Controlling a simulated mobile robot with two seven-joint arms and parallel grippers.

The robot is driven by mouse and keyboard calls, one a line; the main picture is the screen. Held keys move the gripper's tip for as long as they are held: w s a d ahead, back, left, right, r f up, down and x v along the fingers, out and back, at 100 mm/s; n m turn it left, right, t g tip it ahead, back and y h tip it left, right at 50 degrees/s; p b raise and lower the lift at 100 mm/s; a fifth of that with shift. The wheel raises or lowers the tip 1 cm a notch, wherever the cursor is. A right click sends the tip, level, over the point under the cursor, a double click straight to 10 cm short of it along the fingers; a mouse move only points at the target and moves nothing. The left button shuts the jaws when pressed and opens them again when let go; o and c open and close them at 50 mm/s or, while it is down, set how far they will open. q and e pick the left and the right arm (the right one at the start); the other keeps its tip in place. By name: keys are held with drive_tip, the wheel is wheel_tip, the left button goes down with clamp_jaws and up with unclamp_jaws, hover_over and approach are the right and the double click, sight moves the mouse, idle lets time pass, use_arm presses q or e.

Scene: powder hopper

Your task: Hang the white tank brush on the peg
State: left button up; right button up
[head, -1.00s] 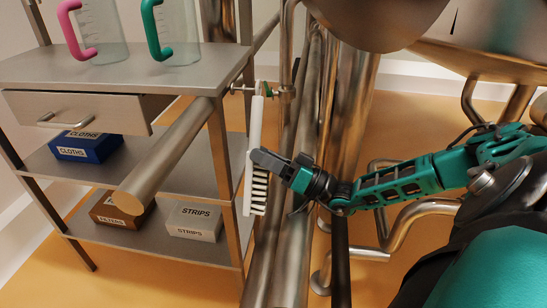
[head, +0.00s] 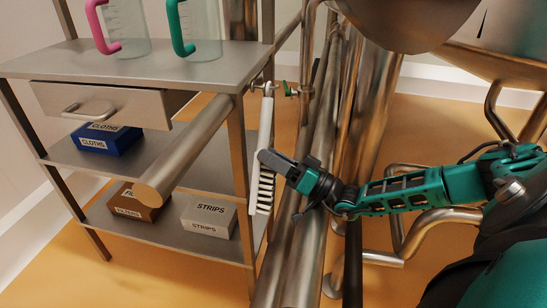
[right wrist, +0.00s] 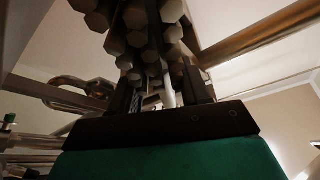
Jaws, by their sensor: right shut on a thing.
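My right gripper (head: 268,158) is shut on the brush, just above the bristles. The right wrist view shows bristle tufts (right wrist: 150,45) close up, between the fingers. My left gripper is out of view.
A metal shelf unit (head: 130,62) stands at left, with pink-handled and green-handled jugs on top and boxes below. A thick round bar (head: 190,150) juts out in front of it. Upright pipes (head: 315,200) stand right behind the gripper.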

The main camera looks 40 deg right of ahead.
drive_tip(key=o, duration=1.2)
use_arm(q)
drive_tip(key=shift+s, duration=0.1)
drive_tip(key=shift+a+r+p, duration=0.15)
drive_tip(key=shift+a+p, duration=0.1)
drive_tip(key=shift+p, duration=0.45)
use_arm(e)
drive_tip(key=v, duration=1.3)
